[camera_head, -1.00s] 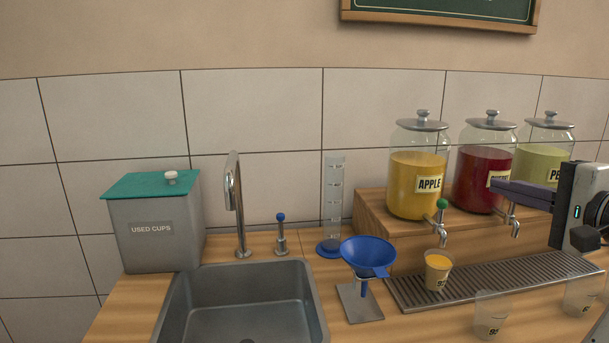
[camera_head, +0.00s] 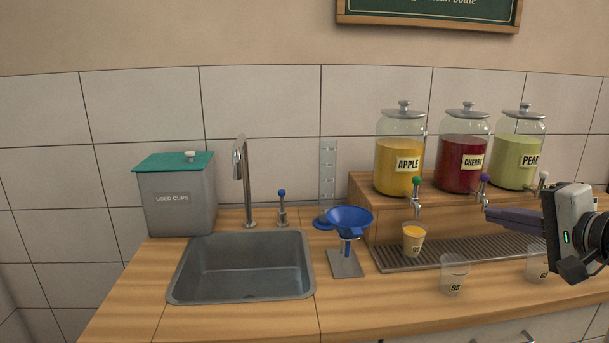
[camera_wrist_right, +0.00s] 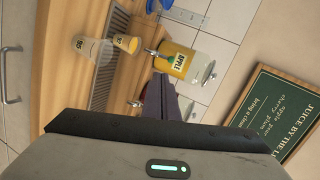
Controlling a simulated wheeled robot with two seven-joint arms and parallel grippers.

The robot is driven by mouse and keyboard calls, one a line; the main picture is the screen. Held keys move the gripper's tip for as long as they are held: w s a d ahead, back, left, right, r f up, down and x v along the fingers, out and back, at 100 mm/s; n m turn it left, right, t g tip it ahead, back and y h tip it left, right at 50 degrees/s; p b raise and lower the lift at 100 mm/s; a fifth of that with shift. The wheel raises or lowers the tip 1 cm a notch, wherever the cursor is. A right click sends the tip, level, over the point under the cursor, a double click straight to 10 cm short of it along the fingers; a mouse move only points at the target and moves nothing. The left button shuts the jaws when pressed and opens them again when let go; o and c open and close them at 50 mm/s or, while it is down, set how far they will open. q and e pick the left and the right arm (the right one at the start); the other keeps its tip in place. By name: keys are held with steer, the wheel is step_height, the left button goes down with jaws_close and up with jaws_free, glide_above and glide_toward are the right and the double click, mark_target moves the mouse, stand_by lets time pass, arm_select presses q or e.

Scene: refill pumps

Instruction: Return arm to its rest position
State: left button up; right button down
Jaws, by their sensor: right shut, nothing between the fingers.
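My right gripper (camera_head: 490,213) reaches in from the right edge in the head view, its dark fingers shut and empty. The fingers point left, in front of the juice dispensers and above the drip tray's right part. They also show in the right wrist view (camera_wrist_right: 160,92), pointing toward the apple dispenser (camera_wrist_right: 178,60). My left gripper is not in view.
A cup of orange-yellow juice (camera_head: 413,240) stands under the apple tap. Empty clear cups (camera_head: 454,275) (camera_head: 537,265) stand in front of the drip tray (camera_head: 450,252). A blue funnel (camera_head: 350,220), sink (camera_head: 243,268) and used-cups bin (camera_head: 178,200) are farther left.

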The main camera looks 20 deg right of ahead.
steer(key=s+a+f+n+g, duration=0.1)
steer(key=a+f+n+g, duration=0.4)
steer(key=f, duration=0.6)
steer(key=s+a+f+n+g, duration=0.15)
steer(key=a+f+n, duration=0.25)
steer(key=a+f, duration=0.55)
steer(key=s+a+f+n+g+y, duration=0.1)
steer(key=s+a+f+n+g, duration=0.4)
steer(key=s+a+f+n, duration=0.85)
steer(key=a+f+m+t+y, duration=0.2)
steer(key=a+f+t, duration=0.3)
steer(key=f, duration=0.9)
steer(key=shift+s+a+m, duration=0.4)
steer(key=shift+a+m, duration=0.3)
steer(key=shift+m, duration=0.05)
steer(key=shift+d+t, duration=0.1)
steer(key=shift+t, duration=0.15)
